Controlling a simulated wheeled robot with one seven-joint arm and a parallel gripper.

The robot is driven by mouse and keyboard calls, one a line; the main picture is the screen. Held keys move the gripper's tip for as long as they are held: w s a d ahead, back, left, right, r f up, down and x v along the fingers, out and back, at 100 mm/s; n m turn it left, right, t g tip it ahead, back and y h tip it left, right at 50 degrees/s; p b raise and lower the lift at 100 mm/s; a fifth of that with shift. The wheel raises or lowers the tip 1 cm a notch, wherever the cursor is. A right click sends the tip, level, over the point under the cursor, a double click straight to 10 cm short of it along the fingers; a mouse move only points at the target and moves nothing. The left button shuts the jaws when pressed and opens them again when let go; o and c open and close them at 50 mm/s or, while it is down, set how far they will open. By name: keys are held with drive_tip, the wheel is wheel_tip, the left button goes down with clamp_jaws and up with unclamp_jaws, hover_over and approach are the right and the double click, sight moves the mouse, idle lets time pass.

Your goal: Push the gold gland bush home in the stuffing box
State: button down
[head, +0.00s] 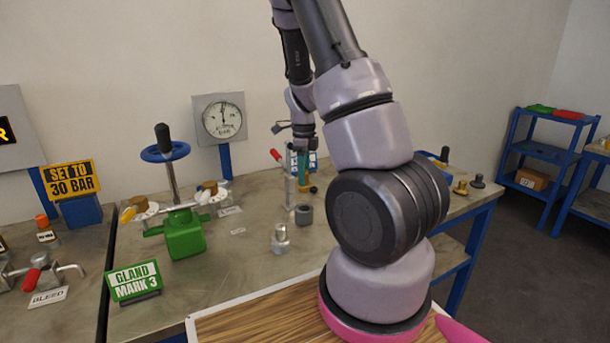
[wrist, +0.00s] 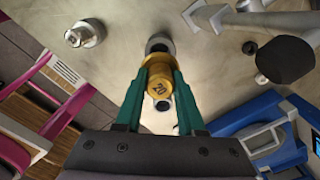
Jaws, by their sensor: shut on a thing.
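The gold gland bush (wrist: 158,84) is between the two teal fingers of my gripper (wrist: 160,92) in the wrist view, its marked end face turned to the camera. The gripper is shut on it. A grey round collar (wrist: 158,43) shows just beyond the bush in the wrist view; a grey collar (head: 304,214) stands on the bench below the gripper in the head view. I cannot tell whether either is the stuffing box, nor whether the bush touches it.
A silver fitting (head: 281,240) stands in front of the collar. A green valve (head: 184,234) with a blue handwheel (head: 165,152) and a GLAND MARK 3 sign (head: 134,282) are to the left. A black knob (wrist: 285,60) is right of my fingers.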

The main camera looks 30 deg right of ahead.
sight(304, 190)
drive_tip(key=shift+f, duration=2.55)
drive_tip(key=shift+f, duration=0.2)
drive_tip(key=shift+f, duration=1.15)
drive_tip(key=shift+c, duration=2.2)
unclamp_jaws()
drive_tip(key=shift+f, duration=0.1)
